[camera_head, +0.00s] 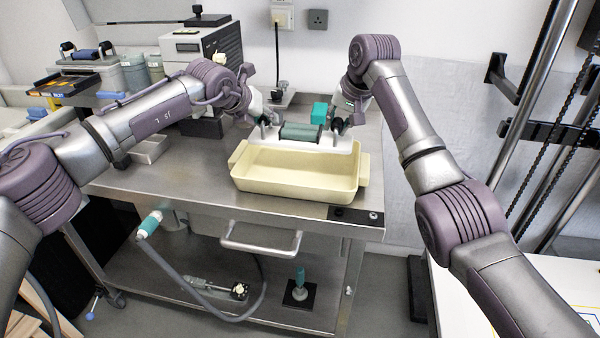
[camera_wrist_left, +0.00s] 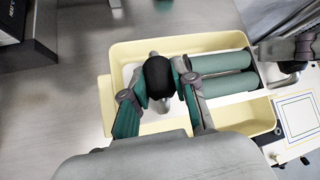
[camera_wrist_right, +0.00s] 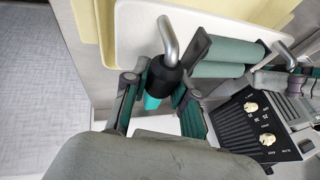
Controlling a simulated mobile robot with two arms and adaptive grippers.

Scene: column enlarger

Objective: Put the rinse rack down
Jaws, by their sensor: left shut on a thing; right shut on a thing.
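The rinse rack (camera_head: 302,144) is a white plate with green rollers and a bent metal handle with a black grip at each end. It is over the far part of a cream tray (camera_head: 295,184) on the steel cart. I cannot tell whether it touches the rim. My left gripper (camera_head: 259,124) is shut on the left black grip, which also shows in the left wrist view (camera_wrist_left: 158,77). My right gripper (camera_head: 344,122) is shut on the right grip, seen in the right wrist view with a teal end (camera_wrist_right: 163,78). The rack looks about level.
The steel cart top (camera_head: 195,179) is clear left of the tray. A small metal dish (camera_head: 150,148) lies farther left. A black strip (camera_head: 355,215) sits at the front right corner. A device with knobs (camera_wrist_right: 262,122) shows close by in the right wrist view.

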